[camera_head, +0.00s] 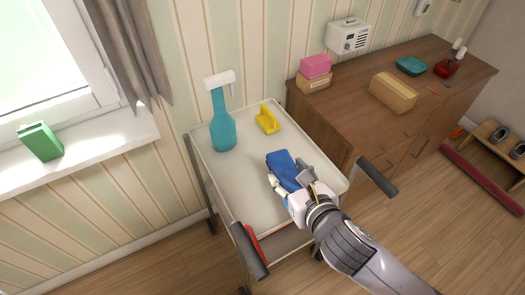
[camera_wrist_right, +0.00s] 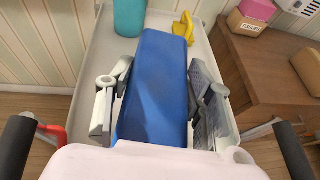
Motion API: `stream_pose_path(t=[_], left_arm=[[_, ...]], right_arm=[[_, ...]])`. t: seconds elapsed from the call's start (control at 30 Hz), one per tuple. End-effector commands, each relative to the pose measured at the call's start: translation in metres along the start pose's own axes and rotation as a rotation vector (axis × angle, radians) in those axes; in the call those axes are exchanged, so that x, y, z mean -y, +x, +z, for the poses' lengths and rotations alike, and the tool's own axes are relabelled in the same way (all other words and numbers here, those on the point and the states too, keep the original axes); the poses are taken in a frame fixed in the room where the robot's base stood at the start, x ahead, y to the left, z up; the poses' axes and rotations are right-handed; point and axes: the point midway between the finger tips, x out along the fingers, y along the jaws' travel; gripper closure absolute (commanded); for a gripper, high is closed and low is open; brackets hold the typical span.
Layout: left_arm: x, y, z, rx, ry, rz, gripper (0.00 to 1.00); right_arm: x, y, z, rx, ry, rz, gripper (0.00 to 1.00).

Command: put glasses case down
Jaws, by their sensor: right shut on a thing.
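The glasses case is a blue oblong block (camera_head: 284,170) over the white tray top of a cart (camera_head: 240,190). My right gripper (camera_head: 292,183) is shut on it, one finger on each side. In the right wrist view the case (camera_wrist_right: 158,85) lies lengthwise between the two fingers of the right gripper (camera_wrist_right: 158,105). Its near end is hidden by my gripper's body. I cannot tell whether its underside touches the tray. My left gripper is not in view.
A teal spray bottle (camera_head: 222,125) and a yellow object (camera_head: 268,120) stand at the cart's back. The tray's left and front parts are clear. Dark handles (camera_head: 249,250) stick out in front. A wooden cabinet (camera_head: 350,115) with boxes stands to the right.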

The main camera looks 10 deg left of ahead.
Motion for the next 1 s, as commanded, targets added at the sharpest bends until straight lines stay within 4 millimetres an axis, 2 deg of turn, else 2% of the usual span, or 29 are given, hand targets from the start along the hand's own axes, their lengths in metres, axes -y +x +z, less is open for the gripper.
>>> stream_pose_path(t=[0.03,0.2,0.4,0.53,0.67,1.0], left_arm=[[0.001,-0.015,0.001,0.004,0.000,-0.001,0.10],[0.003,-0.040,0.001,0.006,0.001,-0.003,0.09],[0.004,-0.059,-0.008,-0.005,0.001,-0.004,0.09],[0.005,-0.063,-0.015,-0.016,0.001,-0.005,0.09],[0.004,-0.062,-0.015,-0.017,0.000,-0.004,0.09],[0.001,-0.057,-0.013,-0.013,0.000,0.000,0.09]], right_arm=[[-0.003,0.005,0.022,0.007,-0.027,0.029,0.81],[-0.006,0.026,0.052,0.004,-0.064,0.121,0.81],[0.016,0.045,0.075,0.003,-0.069,0.152,0.81],[0.027,0.051,0.079,0.002,-0.063,0.152,0.81],[0.029,0.060,0.063,-0.002,-0.056,0.153,0.81],[0.028,0.094,-0.022,-0.002,-0.055,0.153,0.81]])
